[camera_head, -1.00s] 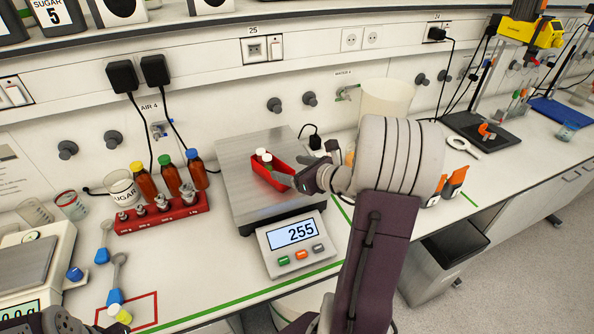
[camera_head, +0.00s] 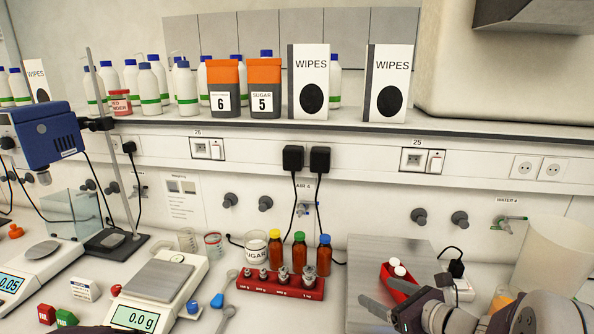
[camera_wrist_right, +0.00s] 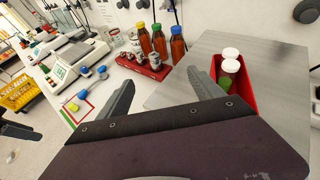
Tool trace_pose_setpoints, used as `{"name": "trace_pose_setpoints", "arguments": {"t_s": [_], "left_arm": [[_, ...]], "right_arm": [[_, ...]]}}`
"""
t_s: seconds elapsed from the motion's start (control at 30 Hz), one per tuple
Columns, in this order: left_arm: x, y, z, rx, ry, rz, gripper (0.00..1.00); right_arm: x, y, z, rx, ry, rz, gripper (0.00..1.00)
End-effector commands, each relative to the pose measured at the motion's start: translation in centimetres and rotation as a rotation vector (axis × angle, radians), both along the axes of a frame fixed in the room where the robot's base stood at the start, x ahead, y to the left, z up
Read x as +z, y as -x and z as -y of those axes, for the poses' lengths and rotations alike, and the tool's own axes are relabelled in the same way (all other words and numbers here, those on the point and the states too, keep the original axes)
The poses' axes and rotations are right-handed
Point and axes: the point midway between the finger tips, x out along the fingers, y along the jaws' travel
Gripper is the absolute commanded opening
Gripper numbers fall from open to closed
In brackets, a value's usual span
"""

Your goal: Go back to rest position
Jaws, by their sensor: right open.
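My right gripper (camera_head: 376,292) comes in from the lower right in the head view. Its two fingers are spread with nothing between them in the right wrist view (camera_wrist_right: 161,72). It is by the steel platform scale (camera_head: 385,250), left of a red tray (camera_head: 385,274) holding two white-capped bottles (camera_head: 398,266). The gripper and forearm hide part of the tray and scale in the head view. A dark part of mine shows at the bottom left edge; my left gripper cannot be made out.
A red weight rack (camera_head: 262,285) stands before brown bottles (camera_head: 299,254) with coloured caps. Left are a small balance (camera_head: 150,310) reading 0.0 and blue-ended spoons. A shelf (camera_head: 300,123) with bottles and wipes boxes runs above. A white bucket (camera_head: 548,265) stands at right.

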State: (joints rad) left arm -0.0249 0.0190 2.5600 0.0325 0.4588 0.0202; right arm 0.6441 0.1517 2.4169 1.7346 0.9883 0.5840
Motion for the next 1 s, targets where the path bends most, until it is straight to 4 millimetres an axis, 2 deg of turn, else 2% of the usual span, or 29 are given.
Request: {"name": "trace_pose_setpoints", "arguments": {"t_s": [0.03, 0.07, 0.1, 0.17, 0.2, 0.23, 0.3, 0.37, 0.4, 0.53, 0.67, 1.0], "left_arm": [[0.0, 0.0, 0.0, 0.0, 0.0, 0.0, 0.48], [0.0, 0.0, 0.0, 0.0, 0.0, 0.0, 0.48], [0.0, 0.0, 0.0, 0.0, 0.0, 0.0, 0.48], [0.0, 0.0, 0.0, 0.0, 0.0, 0.0, 0.48], [0.0, 0.0, 0.0, 0.0, 0.0, 0.0, 0.48], [0.0, 0.0, 0.0, 0.0, 0.0, 0.0, 0.48], [0.0, 0.0, 0.0, 0.0, 0.0, 0.0, 0.48], [0.0, 0.0, 0.0, 0.0, 0.0, 0.0, 0.48], [0.0, 0.0, 0.0, 0.0, 0.0, 0.0, 0.48], [0.0, 0.0, 0.0, 0.0, 0.0, 0.0, 0.48], [0.0, 0.0, 0.0, 0.0, 0.0, 0.0, 0.48], [0.0, 0.0, 0.0, 0.0, 0.0, 0.0, 0.48]], "right_arm": [[-0.7, 0.9, -4.8, 0.156, 0.043, -0.022, 0.76], [-1.4, 2.0, -7.3, 0.257, 0.085, -0.04, 0.76], [-2.6, 3.9, -10.4, 0.402, 0.156, -0.063, 0.76], [-4.9, 7.6, -14.0, 0.647, 0.304, -0.085, 0.76], [-6.6, 10.6, -15.6, 0.836, 0.433, -0.088, 0.76], [-8.0, 12.9, -16.2, 0.991, 0.546, -0.078, 0.76], [-10.7, 16.9, -15.3, 1.322, 0.814, -0.024, 0.76], [-12.3, 18.5, -13.2, 1.563, 1.027, 0.046, 0.76], [-13.1, 18.9, -11.6, 1.695, 1.154, 0.094, 0.76], [-14.1, 18.1, -7.0, 1.994, 1.453, 0.232, 0.76], [-14.1, 16.7, -5.3, 2.141, 1.611, 0.347, 0.76], [-14.1, 16.6, -5.4, 2.152, 1.616, 0.365, 0.76]]}}
